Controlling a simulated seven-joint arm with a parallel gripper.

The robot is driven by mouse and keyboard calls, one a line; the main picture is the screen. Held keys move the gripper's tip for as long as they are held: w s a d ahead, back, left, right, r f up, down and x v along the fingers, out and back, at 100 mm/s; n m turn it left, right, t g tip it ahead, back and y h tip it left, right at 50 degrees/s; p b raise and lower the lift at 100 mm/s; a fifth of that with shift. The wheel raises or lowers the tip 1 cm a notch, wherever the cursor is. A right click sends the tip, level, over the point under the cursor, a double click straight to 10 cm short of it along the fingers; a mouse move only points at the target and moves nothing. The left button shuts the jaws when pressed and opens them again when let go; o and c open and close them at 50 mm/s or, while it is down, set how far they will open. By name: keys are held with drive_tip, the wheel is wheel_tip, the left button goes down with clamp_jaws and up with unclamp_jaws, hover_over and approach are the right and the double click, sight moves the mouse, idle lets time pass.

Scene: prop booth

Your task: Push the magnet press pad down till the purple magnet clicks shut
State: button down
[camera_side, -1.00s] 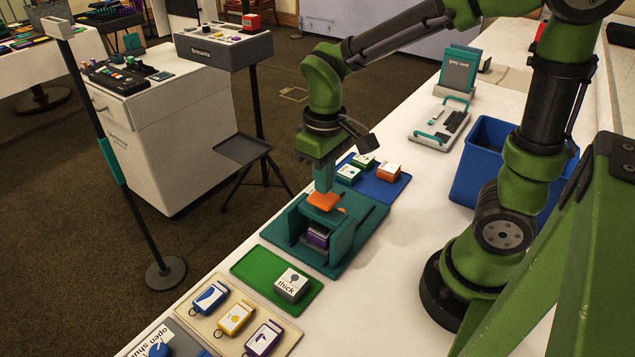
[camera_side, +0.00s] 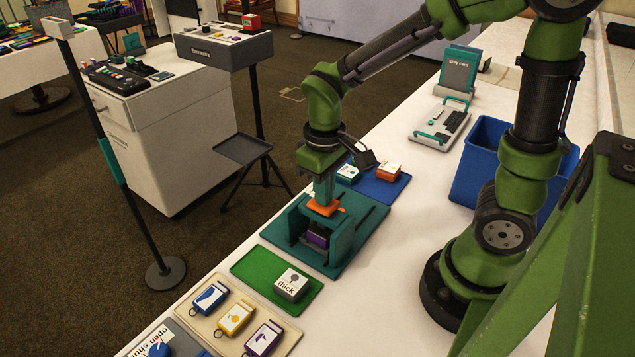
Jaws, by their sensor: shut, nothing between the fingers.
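The orange press pad (camera_side: 325,207) sits at the top of the teal press (camera_side: 341,240), between its upright walls. The purple magnet (camera_side: 317,237) shows dark inside the press, below the pad; whether its halves meet is too small to tell. My gripper (camera_side: 323,197) is shut and empty, pointing down, with its fingertips at the top of the pad. It appears to touch the pad.
A green mat (camera_side: 248,262) with a box marked "thick" (camera_side: 292,284) lies in front of the press. A beige tray (camera_side: 222,343) holds several tags. A blue mat (camera_side: 397,189) with small boxes lies behind. A blue bin (camera_side: 482,150) stands at right.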

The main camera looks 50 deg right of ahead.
wheel_tip(320, 180, up, 8)
drive_tip(key=shift+f, duration=0.25)
idle(0.8)
drive_tip(key=shift+w, duration=0.1)
drive_tip(key=shift+a+f, duration=0.1)
drive_tip(key=shift+f, duration=0.2)
drive_tip(key=s+d+r+m+t+y, duration=0.1)
drive_tip(key=s+r+m+t+y, duration=0.1)
drive_tip(key=s+r+m+t, duration=0.2)
drive_tip(key=s+r+t, duration=0.1)
drive_tip(key=t, duration=0.2)
drive_tip(key=shift+s+d+r, duration=0.2)
drive_tip(key=shift+s+r, duration=0.15)
drive_tip(key=shift+s, duration=0.05)
